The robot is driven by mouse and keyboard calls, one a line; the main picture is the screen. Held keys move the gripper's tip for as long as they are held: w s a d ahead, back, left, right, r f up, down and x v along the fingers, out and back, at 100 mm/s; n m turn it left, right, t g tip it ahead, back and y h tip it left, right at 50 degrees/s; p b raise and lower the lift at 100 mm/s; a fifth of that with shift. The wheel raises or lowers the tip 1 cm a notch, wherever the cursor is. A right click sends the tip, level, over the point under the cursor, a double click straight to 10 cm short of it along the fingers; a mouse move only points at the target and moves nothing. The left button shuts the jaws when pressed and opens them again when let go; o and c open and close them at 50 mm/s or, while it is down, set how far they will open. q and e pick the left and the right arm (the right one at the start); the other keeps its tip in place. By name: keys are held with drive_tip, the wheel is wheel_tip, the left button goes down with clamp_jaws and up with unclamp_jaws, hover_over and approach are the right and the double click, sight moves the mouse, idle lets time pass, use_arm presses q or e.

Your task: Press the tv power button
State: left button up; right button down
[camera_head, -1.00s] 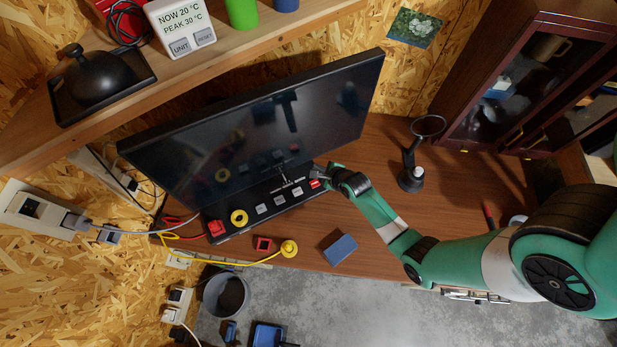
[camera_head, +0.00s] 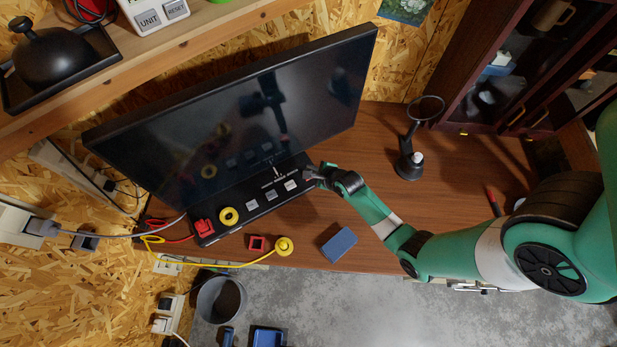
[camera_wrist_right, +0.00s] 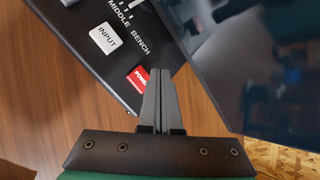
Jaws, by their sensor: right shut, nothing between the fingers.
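The black TV (camera_head: 240,115) stands on the bench with a black control panel (camera_head: 215,236) along its foot. In the right wrist view the red power button (camera_wrist_right: 138,77) sits at the panel's end, beside the white INPUT button (camera_wrist_right: 104,38). My right gripper (camera_head: 308,173) is at that end of the panel and hides the red button in the head view. In the right wrist view its fingers (camera_wrist_right: 157,75) are shut and empty, with their tips just beside or above the red button's edge. Contact cannot be told. My left gripper is not in view.
Pale buttons (camera_head: 271,195), a yellow ring (camera_head: 228,215) and a red block (camera_head: 203,228) are along the panel. A blue block (camera_head: 338,244) and yellow plug (camera_head: 284,246) lie in front. A ring-topped stand (camera_head: 408,165) is to the right. Bare bench lies between.

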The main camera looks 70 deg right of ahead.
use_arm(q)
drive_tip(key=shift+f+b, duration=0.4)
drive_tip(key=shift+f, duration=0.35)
use_arm(e)
drive_tip(key=shift+f, duration=0.9)
idle(0.5)
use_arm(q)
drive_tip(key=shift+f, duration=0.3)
use_arm(e)
drive_tip(key=shift+f, duration=0.4)
use_arm(q)
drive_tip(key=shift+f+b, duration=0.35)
drive_tip(key=shift+b, duration=0.3)
use_arm(e)
drive_tip(key=shift+f, duration=0.45)
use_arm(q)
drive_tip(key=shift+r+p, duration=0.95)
use_arm(e)
drive_tip(key=shift+r, duration=0.85)
wheel_tip(320, 180, up, 5)
drive_tip(key=p, duration=0.5)
drive_tip(key=shift+r, duration=0.1)
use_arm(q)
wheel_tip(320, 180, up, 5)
